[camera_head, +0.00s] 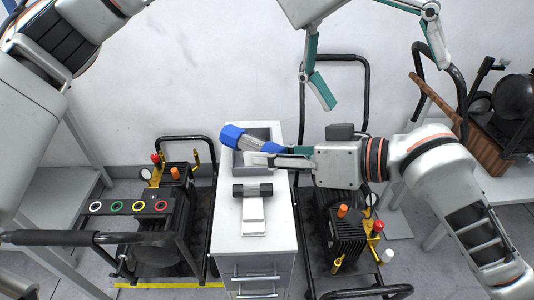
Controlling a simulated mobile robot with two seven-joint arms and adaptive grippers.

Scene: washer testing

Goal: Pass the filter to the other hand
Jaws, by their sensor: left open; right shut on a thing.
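The filter (257,144) is a cylinder with a blue cap at its left end, a grey middle and a blue right end. It is held tilted above the white cabinet in the middle of the view. My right gripper (284,156), reaching in from the right, is shut on the filter's right end. My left gripper (385,85) is at the top, above and to the right of the filter. Its teal fingers are spread wide, empty and apart from the filter.
Black pump carts stand on both sides, the left one with a panel of coloured rings (128,207). A wooden crate (483,150) with dark items is at the right.

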